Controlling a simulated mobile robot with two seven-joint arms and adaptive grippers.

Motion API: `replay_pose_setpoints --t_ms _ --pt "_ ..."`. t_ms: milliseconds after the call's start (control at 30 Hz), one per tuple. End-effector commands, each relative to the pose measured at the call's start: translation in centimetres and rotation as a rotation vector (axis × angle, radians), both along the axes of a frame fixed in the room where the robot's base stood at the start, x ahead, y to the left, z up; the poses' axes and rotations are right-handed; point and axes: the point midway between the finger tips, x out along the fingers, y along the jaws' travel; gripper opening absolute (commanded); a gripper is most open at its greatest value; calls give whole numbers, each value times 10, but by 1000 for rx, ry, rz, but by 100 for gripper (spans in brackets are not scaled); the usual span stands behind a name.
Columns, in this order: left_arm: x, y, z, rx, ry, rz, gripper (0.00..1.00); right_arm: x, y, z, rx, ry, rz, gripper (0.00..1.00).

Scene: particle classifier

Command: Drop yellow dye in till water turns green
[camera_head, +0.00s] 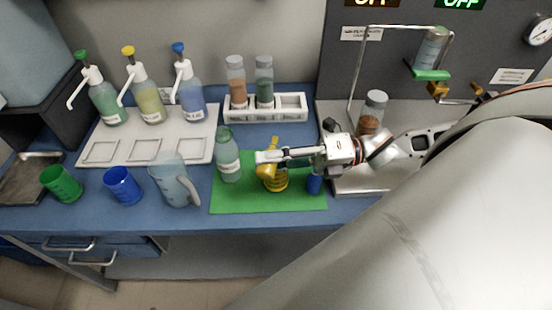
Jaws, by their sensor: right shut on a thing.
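The yellow dye bottle (276,182) stands at the middle of the green mat (300,204). My right gripper (268,160) is shut on this bottle near its neck, coming in from the right. The fingers hide part of the bottle, and I cannot tell whether it still touches the mat. A clear bottle with a green cap (228,162), holding pale bluish-green liquid, stands upright at the mat's left edge. A small blue bottle (314,184) stands just right of the yellow one. My left gripper is not in view.
A clear pitcher (176,188), a blue cup (123,186) and a green cup (62,184) stand to the left. Pump bottles stand on a white tray (203,150). Behind is a rack (290,112) with two jars. A metal stand (352,75) is at right. The mat's front is clear.

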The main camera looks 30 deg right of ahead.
Motion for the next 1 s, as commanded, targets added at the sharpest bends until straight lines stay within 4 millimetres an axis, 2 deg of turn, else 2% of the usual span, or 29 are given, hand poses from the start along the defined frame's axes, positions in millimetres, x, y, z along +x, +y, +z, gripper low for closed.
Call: replay_pose_setpoints --t_ms 1000 --pt "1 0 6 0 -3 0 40 0 0 4 47 40 0 4"
